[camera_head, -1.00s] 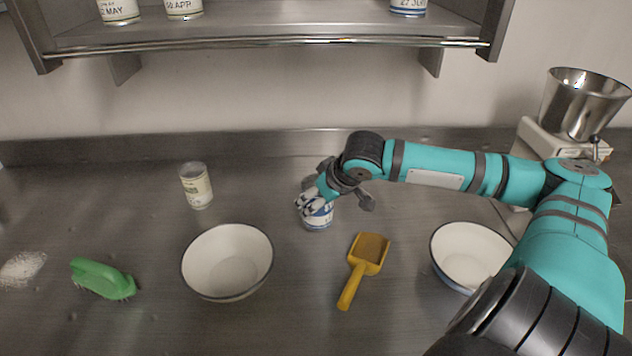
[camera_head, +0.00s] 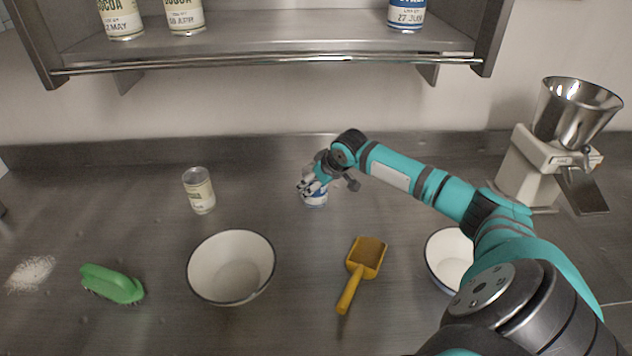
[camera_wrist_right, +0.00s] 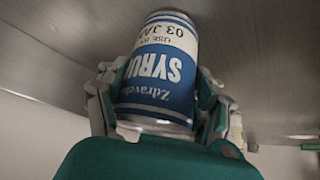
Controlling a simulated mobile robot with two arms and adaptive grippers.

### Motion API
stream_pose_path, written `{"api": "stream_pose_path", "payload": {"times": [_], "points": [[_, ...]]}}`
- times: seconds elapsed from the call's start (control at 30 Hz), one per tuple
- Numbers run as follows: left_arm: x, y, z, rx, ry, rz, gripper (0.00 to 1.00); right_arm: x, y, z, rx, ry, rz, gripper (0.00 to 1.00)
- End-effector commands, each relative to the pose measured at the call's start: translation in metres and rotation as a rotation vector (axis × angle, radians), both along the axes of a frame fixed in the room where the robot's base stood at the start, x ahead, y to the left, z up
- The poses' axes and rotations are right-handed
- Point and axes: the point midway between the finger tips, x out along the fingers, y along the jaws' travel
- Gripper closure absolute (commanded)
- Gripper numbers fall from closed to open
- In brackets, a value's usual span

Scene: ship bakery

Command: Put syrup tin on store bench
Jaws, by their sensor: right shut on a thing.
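The syrup tin (camera_wrist_right: 158,75) is blue and white, with SYRUP and a date on its label. It fills the middle of the right wrist view, between the fingers of my right gripper (camera_wrist_right: 158,105). In the head view the tin (camera_head: 315,199) shows partly below my right gripper (camera_head: 316,188), toward the back middle of the metal bench (camera_head: 110,215). My right gripper is shut on the tin. I cannot tell whether the tin's base touches the bench. My left gripper is not in view.
A shelf (camera_head: 290,42) with several tins hangs above the bench. On the bench are a cream tin (camera_head: 199,191), a green brush (camera_head: 112,284), a white bowl (camera_head: 230,267), a yellow scoop (camera_head: 364,262), a second bowl (camera_head: 447,262) and a steel-hopper machine (camera_head: 535,150).

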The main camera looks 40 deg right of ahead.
Motion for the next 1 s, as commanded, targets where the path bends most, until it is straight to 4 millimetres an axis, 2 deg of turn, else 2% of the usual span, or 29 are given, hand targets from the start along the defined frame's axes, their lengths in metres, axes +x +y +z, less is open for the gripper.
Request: {"api": "stream_pose_path", "payload": {"times": [0.4,0.43,0.63,1.0], "points": [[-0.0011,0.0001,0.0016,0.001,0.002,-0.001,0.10,0.0011,-0.0008,-0.0038,-0.001,-0.006,-0.002,0.91],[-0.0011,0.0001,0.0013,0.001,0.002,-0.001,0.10,0.0002,-0.0006,-0.0057,-0.002,-0.002,-0.001,0.31],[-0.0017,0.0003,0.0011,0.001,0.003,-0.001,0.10,0.0002,-0.0006,-0.0056,-0.002,-0.002,-0.001,0.06],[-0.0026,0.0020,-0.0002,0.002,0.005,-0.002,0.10,-0.0022,-0.0008,0.0005,-0.002,-0.003,-0.001,0.06]]}}
